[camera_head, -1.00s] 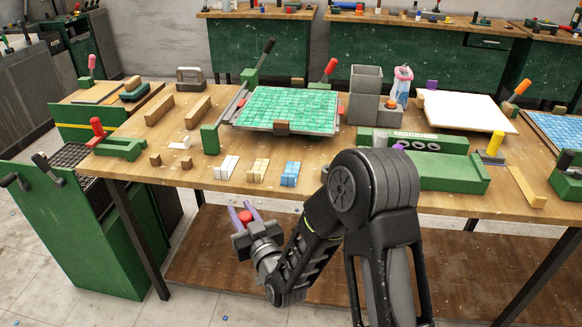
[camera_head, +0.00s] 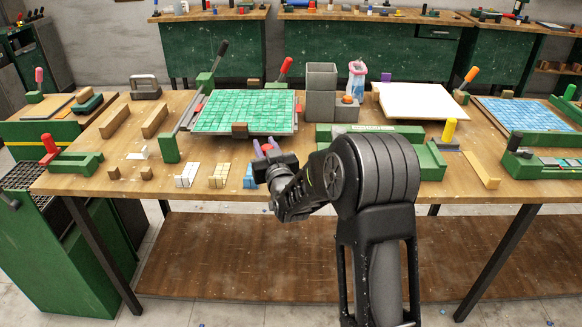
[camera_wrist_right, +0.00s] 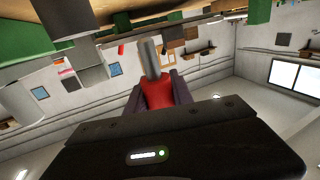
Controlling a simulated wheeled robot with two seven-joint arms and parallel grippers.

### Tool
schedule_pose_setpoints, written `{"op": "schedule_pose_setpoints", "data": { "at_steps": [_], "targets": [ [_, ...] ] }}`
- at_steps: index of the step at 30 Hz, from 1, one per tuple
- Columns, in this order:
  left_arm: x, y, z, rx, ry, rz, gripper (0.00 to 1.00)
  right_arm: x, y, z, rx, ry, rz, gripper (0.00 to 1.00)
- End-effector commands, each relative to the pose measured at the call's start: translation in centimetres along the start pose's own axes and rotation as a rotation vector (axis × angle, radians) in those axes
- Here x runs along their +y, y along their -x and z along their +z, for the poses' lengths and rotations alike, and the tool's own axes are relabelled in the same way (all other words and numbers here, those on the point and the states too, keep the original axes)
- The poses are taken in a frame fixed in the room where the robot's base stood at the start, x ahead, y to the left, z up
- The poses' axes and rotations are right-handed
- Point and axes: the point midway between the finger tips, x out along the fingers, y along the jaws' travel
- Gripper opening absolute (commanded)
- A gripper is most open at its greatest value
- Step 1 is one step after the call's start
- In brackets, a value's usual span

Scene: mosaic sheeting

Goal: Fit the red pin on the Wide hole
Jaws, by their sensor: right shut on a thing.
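My right gripper (camera_head: 267,149) is shut on the red pin (camera_wrist_right: 157,92), holding it over the bench's front part, just in front of the green mosaic sheet. The pin's red body sits between the purple fingers in the right wrist view, with its grey shaft sticking out past them. In the head view only a bit of red pin (camera_head: 267,147) shows between the fingers. The green fixture with a label plate (camera_head: 373,128) stands right of the gripper. My right arm covers its front, so the Wide hole is hidden. My left gripper is not in view.
The mosaic sheet (camera_head: 245,110) lies in a frame behind the gripper. Grey boxes (camera_head: 322,78), a white board (camera_head: 418,101) and a yellow-handled tool (camera_head: 449,133) stand around the fixture. Small tile stacks (camera_head: 219,177) lie at the front edge.

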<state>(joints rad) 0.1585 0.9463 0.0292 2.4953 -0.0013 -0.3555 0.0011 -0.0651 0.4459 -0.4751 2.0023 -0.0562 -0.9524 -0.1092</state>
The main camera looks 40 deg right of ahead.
Motion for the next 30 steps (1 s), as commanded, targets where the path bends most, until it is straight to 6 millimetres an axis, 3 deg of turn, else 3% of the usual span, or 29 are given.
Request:
{"op": "schedule_pose_setpoints", "data": {
  "at_steps": [1, 3, 8, 20, 30],
  "targets": [
    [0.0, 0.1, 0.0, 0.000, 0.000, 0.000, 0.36, 2.1, -0.7, -1.4, 0.006, -0.002, 0.032, 0.00],
    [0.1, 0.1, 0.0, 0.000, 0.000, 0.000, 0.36, 4.5, -1.3, -2.6, 0.006, -0.007, 0.065, 0.00],
    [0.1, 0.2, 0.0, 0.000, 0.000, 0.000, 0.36, 7.2, -1.9, -4.0, 0.003, -0.013, 0.105, 0.00],
    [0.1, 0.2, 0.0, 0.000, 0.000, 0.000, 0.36, 7.5, -1.9, -3.7, 0.000, -0.013, 0.108, 0.00],
    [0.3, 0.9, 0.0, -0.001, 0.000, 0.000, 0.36, 7.3, -1.9, 1.4, -0.002, -0.012, 0.107, 0.00]
  ]
}}
